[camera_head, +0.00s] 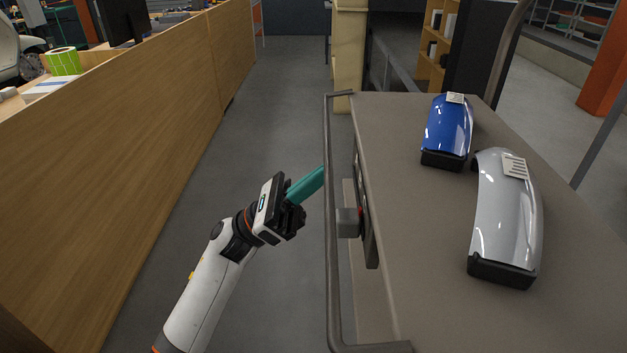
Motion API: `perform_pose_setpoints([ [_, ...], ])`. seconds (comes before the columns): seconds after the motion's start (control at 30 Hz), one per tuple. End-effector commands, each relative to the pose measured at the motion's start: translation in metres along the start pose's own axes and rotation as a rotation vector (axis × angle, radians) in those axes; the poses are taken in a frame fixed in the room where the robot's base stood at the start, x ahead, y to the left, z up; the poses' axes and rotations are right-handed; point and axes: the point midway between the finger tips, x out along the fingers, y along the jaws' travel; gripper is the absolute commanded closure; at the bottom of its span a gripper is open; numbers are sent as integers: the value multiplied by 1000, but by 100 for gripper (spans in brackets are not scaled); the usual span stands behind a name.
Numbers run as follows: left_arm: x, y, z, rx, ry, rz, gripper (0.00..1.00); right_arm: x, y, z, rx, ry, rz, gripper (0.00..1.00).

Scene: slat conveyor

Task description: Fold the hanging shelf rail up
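A grey-brown tubular rail (330,215) runs along the left side of a brown-grey flat top (420,230), with bent ends near and far. My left gripper (297,203) is left of this rail, with a gap of floor between its black body and the rail. A teal bar (307,186) extends from the gripper up and right to the rail's line; its far end is hidden there. I cannot tell whether the gripper holds the bar, since its fingertips are hidden. My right gripper is not in view.
A blue scanner-like device (448,132) and a silver one (505,220) lie on the flat top. A grey box with a red part (348,222) sits at its left side. A wooden partition (150,120) stands left. The grey floor (275,95) between is clear.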

Motion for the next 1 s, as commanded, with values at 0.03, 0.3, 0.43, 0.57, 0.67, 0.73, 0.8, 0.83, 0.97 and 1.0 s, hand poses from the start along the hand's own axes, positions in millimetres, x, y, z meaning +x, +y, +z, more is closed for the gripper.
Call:
perform_pose_setpoints([
  [0.03, 0, 0, 0, 0, 0, 0, 100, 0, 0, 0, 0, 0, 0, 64],
  [0.3, 0, 0, -3, 2, -24, 1, 100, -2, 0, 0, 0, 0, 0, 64],
  [0.43, 1, 0, -5, 1, -54, 1, 100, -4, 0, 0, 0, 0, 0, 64],
  [0.57, 1, 0, -6, 1, -70, 1, 100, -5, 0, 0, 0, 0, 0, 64],
  [0.67, 2, 0, -7, 1, -85, 0, 100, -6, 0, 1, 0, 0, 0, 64],
  [0.73, 2, 0, -8, 1, -97, 0, 100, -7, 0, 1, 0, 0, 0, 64],
  [0.8, 3, 0, -10, 2, -110, 1, 100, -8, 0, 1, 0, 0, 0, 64],
  [0.83, 3, 0, -10, 2, -115, 1, 100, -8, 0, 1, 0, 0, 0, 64],
  [0.97, 4, 0, -13, 2, -141, 2, 100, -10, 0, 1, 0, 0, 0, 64],
  [1.0, 4, 0, -14, 3, -153, 2, 100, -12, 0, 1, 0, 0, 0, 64],
])
